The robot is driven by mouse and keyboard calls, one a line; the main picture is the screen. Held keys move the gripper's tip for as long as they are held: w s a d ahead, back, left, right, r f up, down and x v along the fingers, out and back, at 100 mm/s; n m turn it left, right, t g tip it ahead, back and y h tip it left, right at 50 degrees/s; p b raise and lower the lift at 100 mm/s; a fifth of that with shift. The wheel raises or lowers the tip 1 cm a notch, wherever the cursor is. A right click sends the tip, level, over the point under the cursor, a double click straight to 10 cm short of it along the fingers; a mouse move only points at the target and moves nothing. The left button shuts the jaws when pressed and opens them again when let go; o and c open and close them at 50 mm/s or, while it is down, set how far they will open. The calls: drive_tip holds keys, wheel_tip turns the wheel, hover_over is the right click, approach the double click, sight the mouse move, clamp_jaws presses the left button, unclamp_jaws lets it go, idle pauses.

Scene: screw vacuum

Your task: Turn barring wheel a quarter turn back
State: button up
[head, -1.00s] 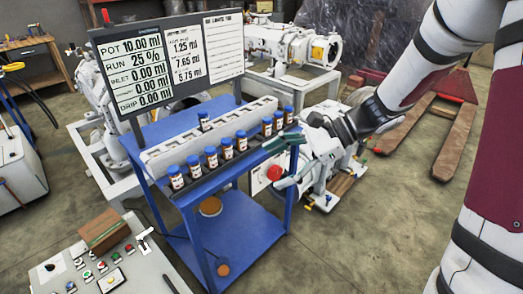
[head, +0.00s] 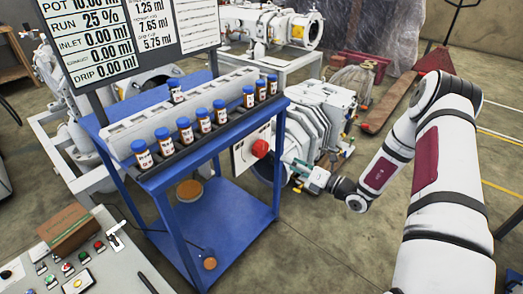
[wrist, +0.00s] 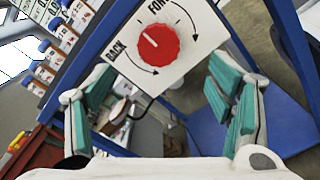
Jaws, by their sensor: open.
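The barring wheel is a red round knob (head: 260,148) on a white panel beside the blue cart. In the wrist view the red wheel (wrist: 159,45) sits at top centre on the white plate (wrist: 185,65), which bears the words BACK and FOR and curved arrows. A short white mark on the wheel points up and left. My gripper (head: 298,168) is just right of the wheel in the head view. In the wrist view my gripper (wrist: 165,95) has its teal-padded fingers wide apart, with nothing between them. The wheel lies beyond the fingertips, apart from them.
The blue cart (head: 238,209) carries a row of blue-capped bottles (head: 204,120) close to the arm's left. A ribbed machine (head: 318,112) stands behind my gripper. A control desk (head: 100,262) is at lower left. The floor below my gripper is clear.

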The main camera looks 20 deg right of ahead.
sight(264, 149)
drive_tip(key=b+x, duration=0.1)
drive_tip(key=x, duration=1.1)
drive_tip(key=shift+w+a+b, duration=0.25)
drive_tip(key=shift+w+b, duration=0.05)
drive_tip(key=shift+b, duration=0.05)
drive_tip(key=c, duration=1.2)
